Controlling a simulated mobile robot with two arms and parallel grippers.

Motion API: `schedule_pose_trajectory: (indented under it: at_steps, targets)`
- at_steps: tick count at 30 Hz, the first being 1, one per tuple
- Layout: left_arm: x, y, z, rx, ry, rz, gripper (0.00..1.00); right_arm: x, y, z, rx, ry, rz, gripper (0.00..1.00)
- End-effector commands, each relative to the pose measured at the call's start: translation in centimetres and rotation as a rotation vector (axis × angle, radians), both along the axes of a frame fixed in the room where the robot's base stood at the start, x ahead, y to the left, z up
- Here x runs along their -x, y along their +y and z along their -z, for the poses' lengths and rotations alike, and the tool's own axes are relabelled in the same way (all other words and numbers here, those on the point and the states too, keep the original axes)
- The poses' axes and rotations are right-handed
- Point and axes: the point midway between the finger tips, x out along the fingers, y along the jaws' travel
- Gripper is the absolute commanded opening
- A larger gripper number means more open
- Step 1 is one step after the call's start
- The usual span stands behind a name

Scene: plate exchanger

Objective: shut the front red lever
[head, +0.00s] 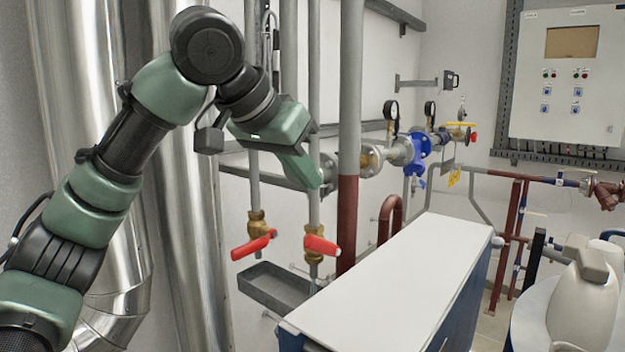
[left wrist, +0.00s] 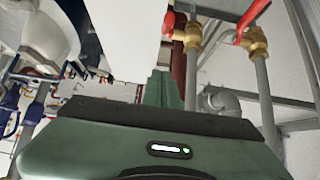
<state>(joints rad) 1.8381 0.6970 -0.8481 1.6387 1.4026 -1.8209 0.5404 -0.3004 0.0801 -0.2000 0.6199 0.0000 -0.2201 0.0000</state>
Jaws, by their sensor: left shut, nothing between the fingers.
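Two red levers sit on brass valves on thin vertical grey pipes. The left red lever (head: 253,245) slopes across its pipe, and the right red lever (head: 321,244) lies across its own, beside the red-brown pipe. Both show at the top of the left wrist view, the one by the red-brown pipe (left wrist: 172,24) and the other (left wrist: 252,16). I cannot tell for sure which is the front one. My left gripper (head: 316,181) is shut and empty, above the right lever and apart from it. Its fingers (left wrist: 160,90) also show in the left wrist view. My right gripper is not in view.
A grey trough (head: 275,288) is below the levers. A white-topped cabinet (head: 400,270) stands to their right. The thick grey and red-brown pipe (head: 348,205) rises close right of my gripper. Gauges and a blue valve (head: 419,148) are farther back.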

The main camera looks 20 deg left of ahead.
Motion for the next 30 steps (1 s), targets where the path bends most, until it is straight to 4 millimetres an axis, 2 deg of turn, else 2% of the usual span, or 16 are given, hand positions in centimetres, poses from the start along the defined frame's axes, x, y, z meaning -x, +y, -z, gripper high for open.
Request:
schedule_pose_trajectory:
  at_steps: [10,18,30]
  targets:
    - [-4.8,-1.7,5.4,-0.002,0.005,0.0,0.0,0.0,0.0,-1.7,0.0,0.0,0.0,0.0]
    - [-3.1,-1.1,8.3,-0.002,0.0,0.0,0.0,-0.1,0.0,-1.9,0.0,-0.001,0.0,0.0]
    - [-2.8,-1.0,8.9,0.001,0.0,0.0,0.0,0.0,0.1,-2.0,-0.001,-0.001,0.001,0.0]
